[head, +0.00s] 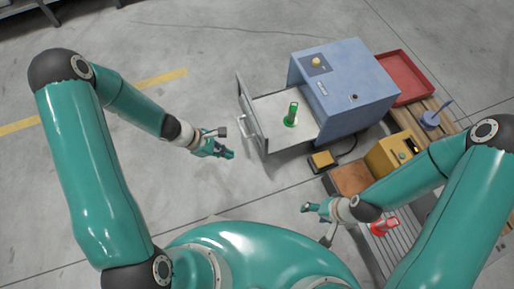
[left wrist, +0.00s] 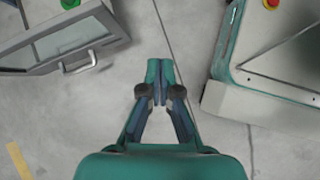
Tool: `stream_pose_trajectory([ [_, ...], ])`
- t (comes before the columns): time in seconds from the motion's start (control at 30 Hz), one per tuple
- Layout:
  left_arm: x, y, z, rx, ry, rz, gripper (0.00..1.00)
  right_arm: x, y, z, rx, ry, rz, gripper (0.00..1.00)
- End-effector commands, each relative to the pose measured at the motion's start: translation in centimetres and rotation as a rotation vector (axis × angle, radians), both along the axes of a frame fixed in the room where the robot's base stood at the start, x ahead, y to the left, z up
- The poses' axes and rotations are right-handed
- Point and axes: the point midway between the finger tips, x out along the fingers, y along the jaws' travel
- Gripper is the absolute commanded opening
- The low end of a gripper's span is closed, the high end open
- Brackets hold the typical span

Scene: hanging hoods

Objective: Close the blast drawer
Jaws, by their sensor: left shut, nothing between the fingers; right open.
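The blast drawer (head: 268,106) stands pulled out from the left side of a blue cabinet (head: 357,90). A green piece (head: 291,114) stands upright on its pale floor. The drawer's front panel carries a bar handle (head: 247,131). My left gripper (head: 229,154) is shut and empty, just left of the drawer front and apart from it. In the left wrist view, the closed fingertips (left wrist: 160,66) point at bare floor, and the drawer front with its handle (left wrist: 66,56) is at the upper left. My right gripper (head: 307,207) is open, low and right of the drawer.
A yellow-topped pedal box (head: 322,160) with a cable lies on the floor beside the cabinet. A bench at the right bears a red tray (head: 403,78), a yellow box (head: 391,153) and a red piece (head: 384,224). The floor left of the drawer is clear.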

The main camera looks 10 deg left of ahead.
Motion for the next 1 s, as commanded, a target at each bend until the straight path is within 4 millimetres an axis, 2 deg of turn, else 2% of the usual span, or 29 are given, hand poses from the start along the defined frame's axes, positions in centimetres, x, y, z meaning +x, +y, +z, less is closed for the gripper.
stream_pose_trajectory([
  [0.03,1.6,0.7,-2.2,-0.038,-0.005,0.086,0.00,0.0,0.0,-2.9,0.000,-0.001,0.000,0.63],
  [0.1,3.4,1.3,-2.5,-0.090,-0.009,0.187,0.00,0.0,0.0,-4.3,0.000,-0.001,0.000,0.63],
  [0.23,5.7,2.4,-2.7,-0.157,-0.023,0.311,0.00,0.0,0.0,-5.6,0.000,-0.001,0.000,0.63],
  [0.4,6.9,2.5,-2.8,-0.188,-0.030,0.363,0.00,0.0,0.0,-6.2,0.000,-0.001,0.000,0.63],
  [0.57,7.7,1.2,-4.1,-0.189,-0.029,0.362,0.00,0.0,0.0,-7.0,0.000,-0.001,0.000,0.63],
  [0.9,10.4,-3.0,-8.9,-0.187,-0.029,0.360,0.00,0.0,0.0,-9.7,0.000,-0.001,0.000,0.63],
  [0.97,10.9,-3.7,-9.6,-0.187,-0.029,0.360,0.00,0.0,0.0,-10.1,0.000,-0.001,0.000,0.63],
  [1.0,11.4,-4.3,-9.2,-0.186,-0.032,0.357,0.00,0.0,0.0,-10.1,0.000,-0.001,0.000,0.63],
])
